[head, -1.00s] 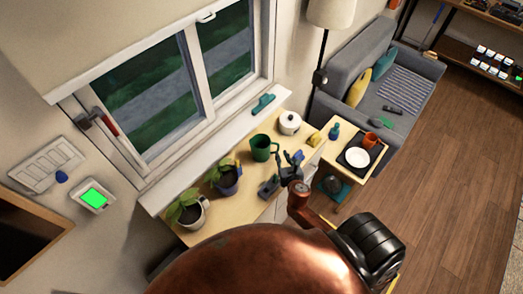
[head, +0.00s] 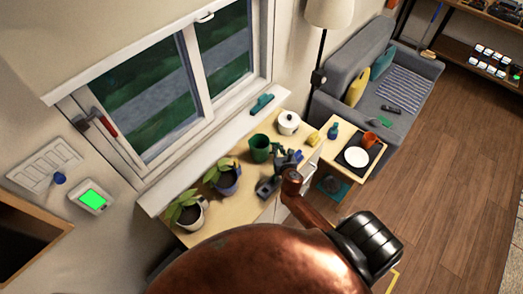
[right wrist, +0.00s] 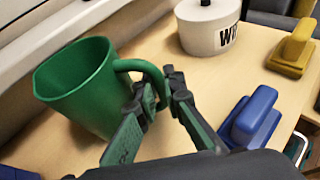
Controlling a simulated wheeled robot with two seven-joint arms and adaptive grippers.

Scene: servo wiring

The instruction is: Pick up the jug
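The green jug (head: 260,148) stands on the wooden counter by the window. In the right wrist view the jug (right wrist: 85,88) is large at the left, its opening facing up and its handle pointing right. My right gripper (head: 287,160) is beside the jug on its handle side. In the right wrist view the fingertips of my right gripper (right wrist: 163,92) are close in on both sides of the handle, with little gap, and appear shut on it. The fingers hide part of the handle. My left gripper is not in view.
A white lidded pot (right wrist: 208,28), a yellow block-like item (right wrist: 293,48) and a blue one (right wrist: 250,120) stand right of the jug. Two potted plants, one in a blue pot (head: 228,182) and one in a pale pot (head: 190,216), stand left. The window sill (head: 210,155) runs behind.

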